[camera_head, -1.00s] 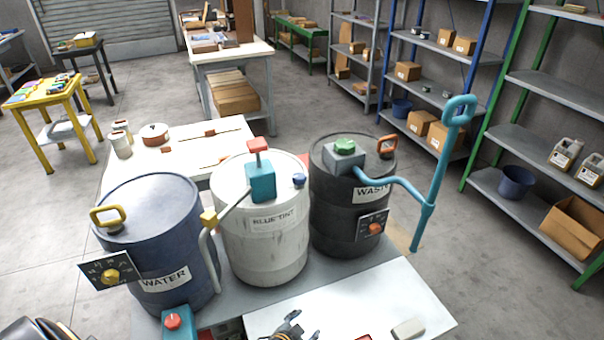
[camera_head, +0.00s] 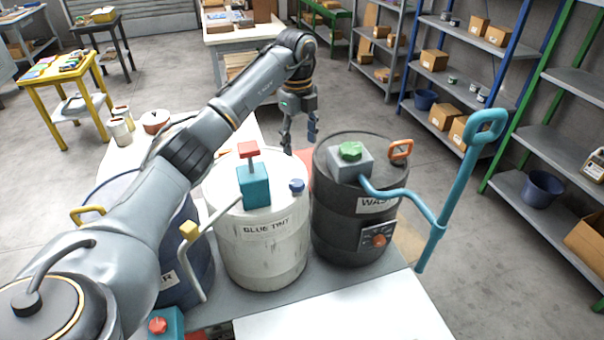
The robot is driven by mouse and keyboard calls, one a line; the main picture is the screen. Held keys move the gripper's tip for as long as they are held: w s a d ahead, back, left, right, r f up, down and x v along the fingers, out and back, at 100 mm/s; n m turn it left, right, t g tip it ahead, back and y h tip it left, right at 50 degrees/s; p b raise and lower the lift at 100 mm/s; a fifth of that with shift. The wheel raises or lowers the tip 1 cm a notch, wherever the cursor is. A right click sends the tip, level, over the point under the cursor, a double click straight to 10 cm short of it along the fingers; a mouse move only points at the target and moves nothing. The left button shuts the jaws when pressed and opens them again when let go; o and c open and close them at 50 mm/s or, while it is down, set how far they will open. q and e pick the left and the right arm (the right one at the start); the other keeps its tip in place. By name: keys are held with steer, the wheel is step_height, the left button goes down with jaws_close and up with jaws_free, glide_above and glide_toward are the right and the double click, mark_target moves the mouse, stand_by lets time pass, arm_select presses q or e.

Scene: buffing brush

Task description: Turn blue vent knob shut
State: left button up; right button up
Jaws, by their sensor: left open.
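The small blue vent knob (camera_head: 297,186) sits on the right side of the top of the white drum (camera_head: 262,245), whose label seems to read "GLUE TINT". My left arm reaches in from the left across the view. My left gripper (camera_head: 299,146) points down with its fingers apart and empty. In the picture it shows above the knob, between the white drum and the black drum, and apart from the knob. Its exact height over the drum is hard to tell. My right gripper is not in view.
The white drum also bears a teal block with a red handle (camera_head: 249,150). The black "WASTE" drum (camera_head: 350,222) has a green knob (camera_head: 350,151) and a teal pipe (camera_head: 440,210). My left arm largely hides the blue drum (camera_head: 204,255). The white board (camera_head: 340,312) in front is clear.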

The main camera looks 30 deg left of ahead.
mark_target(297, 182)
arm_select(q)
steer(key=f+p, duration=0.1)
steer(key=f, duration=0.2)
steer(key=f+p, duration=0.1)
steer(key=f, duration=0.3)
steer(key=f+p, duration=0.1)
steer(key=f, duration=0.3)
steer(key=shift+s+a+f, duration=0.2)
steer(key=shift+s+a, duration=0.05)
steer(key=shift+a, duration=0.05)
steer(key=shift+f, duration=0.8)
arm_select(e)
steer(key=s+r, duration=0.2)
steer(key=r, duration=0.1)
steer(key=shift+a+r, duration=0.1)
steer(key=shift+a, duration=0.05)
arm_select(q)
steer(key=shift+c, duration=0.5)
steer(key=c, duration=1.1)
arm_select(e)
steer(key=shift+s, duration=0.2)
